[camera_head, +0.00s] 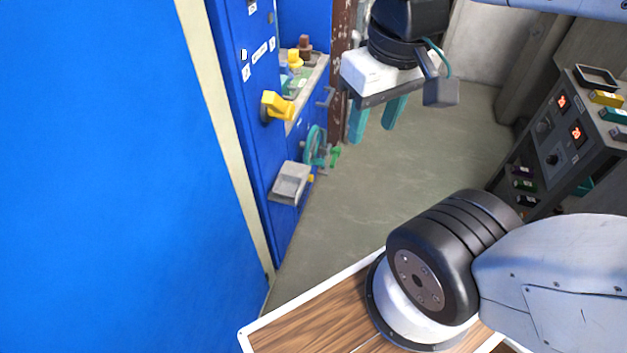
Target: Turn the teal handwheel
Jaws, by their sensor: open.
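The teal handwheel (314,146) is mounted low on the blue panel, seen nearly edge-on. My gripper (377,122) has two teal fingers pointing down with a clear gap between them. It is open and empty. In the picture it hangs to the right of the handwheel and slightly above it, apart from it. How far apart they are in depth I cannot tell.
A yellow handle (276,107) and a grey box (291,182) stick out from the panel near the wheel. A shelf (312,88) holds several small items. A dark console (560,145) stands at right. The grey floor (420,160) between is clear.

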